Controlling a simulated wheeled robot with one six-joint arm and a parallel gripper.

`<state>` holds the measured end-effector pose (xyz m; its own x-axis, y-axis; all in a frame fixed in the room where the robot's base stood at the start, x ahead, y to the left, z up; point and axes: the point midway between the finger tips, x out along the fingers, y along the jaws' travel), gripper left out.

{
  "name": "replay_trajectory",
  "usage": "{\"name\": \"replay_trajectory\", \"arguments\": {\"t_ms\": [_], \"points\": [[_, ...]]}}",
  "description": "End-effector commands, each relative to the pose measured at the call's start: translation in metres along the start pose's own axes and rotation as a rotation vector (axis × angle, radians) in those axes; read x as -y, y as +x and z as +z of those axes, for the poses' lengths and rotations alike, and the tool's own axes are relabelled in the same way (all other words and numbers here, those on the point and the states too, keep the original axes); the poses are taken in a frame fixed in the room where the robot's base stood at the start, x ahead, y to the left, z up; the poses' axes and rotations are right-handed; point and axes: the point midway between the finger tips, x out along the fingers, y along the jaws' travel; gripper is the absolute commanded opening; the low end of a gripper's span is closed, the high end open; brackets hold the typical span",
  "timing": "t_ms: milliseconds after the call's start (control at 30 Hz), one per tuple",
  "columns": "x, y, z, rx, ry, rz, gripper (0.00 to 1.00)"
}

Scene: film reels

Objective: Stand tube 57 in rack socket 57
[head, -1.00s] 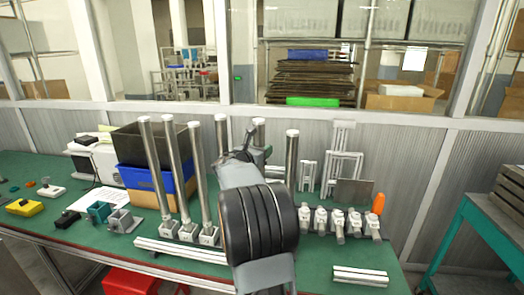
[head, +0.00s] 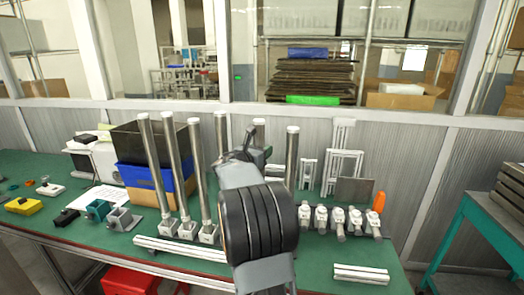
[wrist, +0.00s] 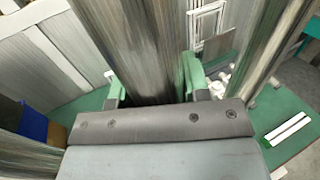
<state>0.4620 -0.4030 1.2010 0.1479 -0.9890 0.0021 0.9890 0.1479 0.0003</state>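Tall grey metal tubes with white tops stand upright on the bench in the head view. A tube (head: 292,155) stands right of my arm, and another tube (head: 259,130) shows just behind my gripper (head: 250,147). In the wrist view a wide grey tube (wrist: 140,45) is between the green fingers of my gripper (wrist: 155,85), which appear to press on both its sides. Its lower end is hidden. No number 57 is readable.
A row of white clamp-like fittings (head: 339,216) sits right of my arm, beside an orange-handled tool (head: 379,202). A blue bin (head: 155,179) stands behind the left tubes. White rails (head: 180,249) lie at the front edge. Bare green bench (head: 315,262) shows at front right.

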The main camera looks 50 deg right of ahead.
Motion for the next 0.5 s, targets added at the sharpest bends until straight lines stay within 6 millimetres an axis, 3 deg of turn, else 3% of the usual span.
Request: {"name": "replay_trajectory", "arguments": {"t_ms": [333,500], "points": [[0.0,-0.001,-0.002,-0.003,-0.001,0.001,0.52],[-0.001,-0.012,-0.001,-0.002,0.0,0.002,0.52]]}}
